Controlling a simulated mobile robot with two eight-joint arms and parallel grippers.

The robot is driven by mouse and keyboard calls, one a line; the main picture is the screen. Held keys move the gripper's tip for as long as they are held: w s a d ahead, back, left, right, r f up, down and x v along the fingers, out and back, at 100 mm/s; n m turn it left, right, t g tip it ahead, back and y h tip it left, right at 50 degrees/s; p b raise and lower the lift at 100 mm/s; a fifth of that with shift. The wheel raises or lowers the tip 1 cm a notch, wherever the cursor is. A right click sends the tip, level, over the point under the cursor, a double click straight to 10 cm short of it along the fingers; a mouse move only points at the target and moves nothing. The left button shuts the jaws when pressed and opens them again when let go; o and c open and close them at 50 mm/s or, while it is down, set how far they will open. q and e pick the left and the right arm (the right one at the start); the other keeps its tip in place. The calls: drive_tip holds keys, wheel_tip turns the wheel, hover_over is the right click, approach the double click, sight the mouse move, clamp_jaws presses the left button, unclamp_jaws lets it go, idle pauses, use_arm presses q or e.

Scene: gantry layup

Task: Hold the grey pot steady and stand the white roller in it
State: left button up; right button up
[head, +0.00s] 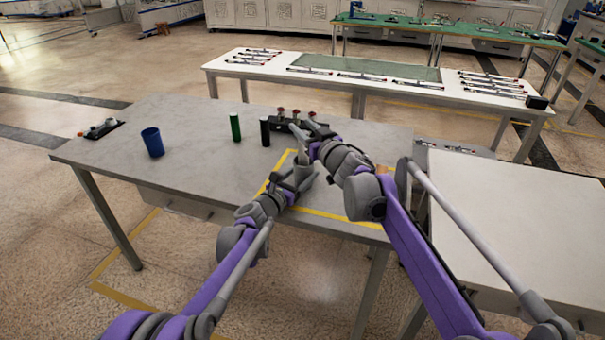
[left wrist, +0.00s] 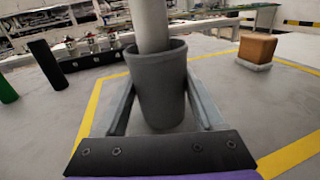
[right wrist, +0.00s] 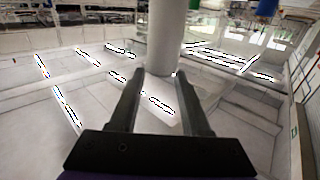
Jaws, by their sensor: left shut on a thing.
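The grey pot (left wrist: 160,95) stands between the fingers of my left gripper (left wrist: 160,85), which is shut on it. The white roller (left wrist: 152,25) comes down from above into the mouth of the pot, close to upright; its lower end is hidden inside. The roller also shows in the right wrist view (right wrist: 166,35), with one end between the fingertips of my right gripper (right wrist: 161,73). The tips are at or very near its sides; I cannot tell whether they grip it. In the head view my right arm partly hides this area.
A black holder (head: 300,122) with red-topped parts, a black cylinder (head: 265,132), a green cylinder (head: 235,128) and a blue cup (head: 153,142) stand on the grey table (head: 200,165). A brown block (left wrist: 257,47) sits right of the pot. The table's left half is mostly clear.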

drive_tip(key=o, duration=0.3)
drive_tip(key=shift+o, duration=0.2)
drive_tip(key=v, duration=1.2)
use_arm(q)
drive_tip(key=o, duration=1.3)
drive_tip(key=shift+s, duration=0.1)
